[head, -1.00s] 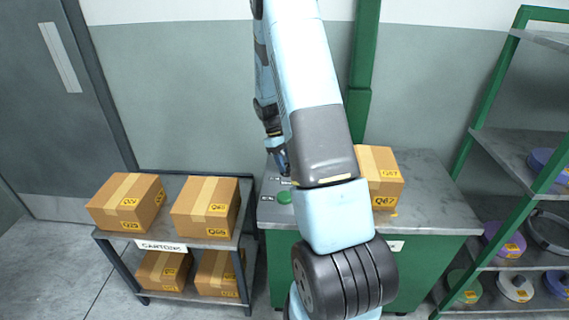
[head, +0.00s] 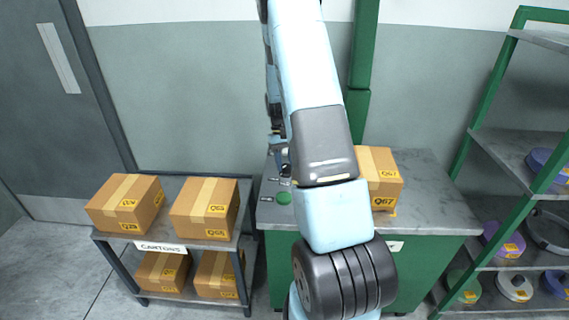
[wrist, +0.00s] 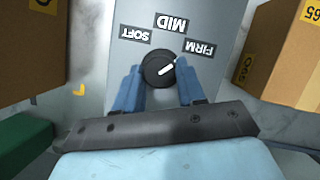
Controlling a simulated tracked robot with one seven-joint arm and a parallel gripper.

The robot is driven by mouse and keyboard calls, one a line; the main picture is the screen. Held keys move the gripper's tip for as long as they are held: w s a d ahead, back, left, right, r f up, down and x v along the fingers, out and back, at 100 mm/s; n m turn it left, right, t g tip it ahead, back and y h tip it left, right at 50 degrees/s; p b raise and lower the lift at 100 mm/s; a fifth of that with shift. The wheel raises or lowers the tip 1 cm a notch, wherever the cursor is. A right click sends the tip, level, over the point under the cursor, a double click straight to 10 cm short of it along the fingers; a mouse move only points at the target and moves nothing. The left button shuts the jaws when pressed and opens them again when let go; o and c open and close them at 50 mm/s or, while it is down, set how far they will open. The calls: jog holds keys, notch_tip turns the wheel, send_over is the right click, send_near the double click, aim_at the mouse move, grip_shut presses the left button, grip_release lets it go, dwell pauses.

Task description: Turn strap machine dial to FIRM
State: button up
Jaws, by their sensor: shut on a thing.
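The dial (wrist: 158,72) is a round black knob with a white pointer mark, on a grey panel (wrist: 195,15) in the wrist view. Labels SOFT (wrist: 138,33), MID (wrist: 173,23) and FIRM (wrist: 201,49) lie in an arc around it. The white mark points up and right, roughly toward FIRM. My gripper (wrist: 160,68) has its two blue fingers on either side of the knob, shut on it. In the head view my gripper (head: 280,152) is above the left part of the green machine's grey top (head: 430,210); the dial is hidden there.
A carton (head: 383,190) sits on the machine top, partly behind my arm. A green button (head: 284,198) is at the top's front left. A cart (head: 247,215) with several cartons stands left. A shelf rack (head: 490,160) with coloured rolls stands right.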

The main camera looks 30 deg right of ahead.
jog(key=shift+w, duration=0.1)
jog(key=o, duration=1)
jog(key=v, duration=1.3)
jog(key=shift+r, duration=0.3)
jog(key=shift+r, duration=0.1)
jog(key=s+a+r+n+t+h, duration=0.1)
jog(key=s+a+r+t, duration=0.1)
jog(key=s+a+r, duration=0.55)
jog(key=s+a+r+t, duration=0.2)
jog(key=s+a+r, duration=0.2)
jog(key=r, duration=0.6)
jog(key=s+a+r+t, duration=0.1)
jog(key=s+a+t, duration=0.1)
jog(key=s, duration=0.4)
jog(key=s+a+r+n+t, duration=0.1)
jog(key=s+a+t, duration=0.1)
jog(key=s+a, duration=0.2)
jog(key=s+a+r+t, duration=0.2)
jog(key=s+a, duration=0.1)
jog(key=s, duration=0.7)
